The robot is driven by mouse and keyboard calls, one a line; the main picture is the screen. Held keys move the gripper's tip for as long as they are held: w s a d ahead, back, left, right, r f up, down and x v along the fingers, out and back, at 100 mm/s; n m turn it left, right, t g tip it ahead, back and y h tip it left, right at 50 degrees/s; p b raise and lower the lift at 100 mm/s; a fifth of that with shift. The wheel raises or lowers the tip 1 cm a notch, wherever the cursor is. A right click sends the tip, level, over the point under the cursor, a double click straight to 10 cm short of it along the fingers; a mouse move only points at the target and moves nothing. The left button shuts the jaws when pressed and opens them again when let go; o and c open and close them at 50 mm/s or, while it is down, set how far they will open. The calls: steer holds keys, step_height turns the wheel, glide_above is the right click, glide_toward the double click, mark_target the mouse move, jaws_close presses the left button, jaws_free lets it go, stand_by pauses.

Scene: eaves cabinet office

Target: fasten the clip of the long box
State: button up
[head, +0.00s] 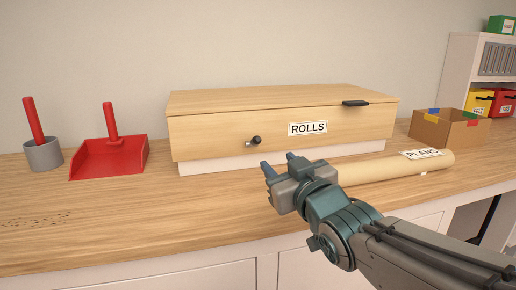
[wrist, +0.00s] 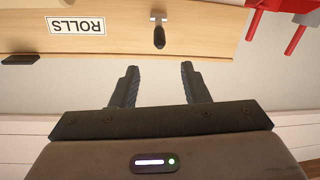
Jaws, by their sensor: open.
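The long box (head: 220,130) is pale wood with a ROLLS label and stands at the back of the counter. Its top looks shut. A flat black tab (head: 355,103) sits at the top front edge, right of the label; it also shows in the wrist view (wrist: 20,59). A dark knob on a small metal mount (head: 254,141) is on the front, left of the label; it shows in the wrist view too (wrist: 159,36). I cannot tell for certain which is the clip. My gripper (head: 279,164) is open and empty in front of the box, its fingers (wrist: 158,82) apart from the knob.
A cardboard tube marked PLANS (head: 390,170) lies on the counter, right of my gripper. An open carton (head: 445,132) stands at the right. A red dustpan (head: 95,163) and a grey pot with a red handle (head: 43,154) stand at the left. The front-left counter is clear.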

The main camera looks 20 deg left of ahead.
mark_target(258, 144)
steer(key=b+x, duration=0.1)
steer(key=x, duration=1.1)
steer(key=shift+w+a, duration=0.2)
steer(key=shift+w, duration=0.05)
jaws_close()
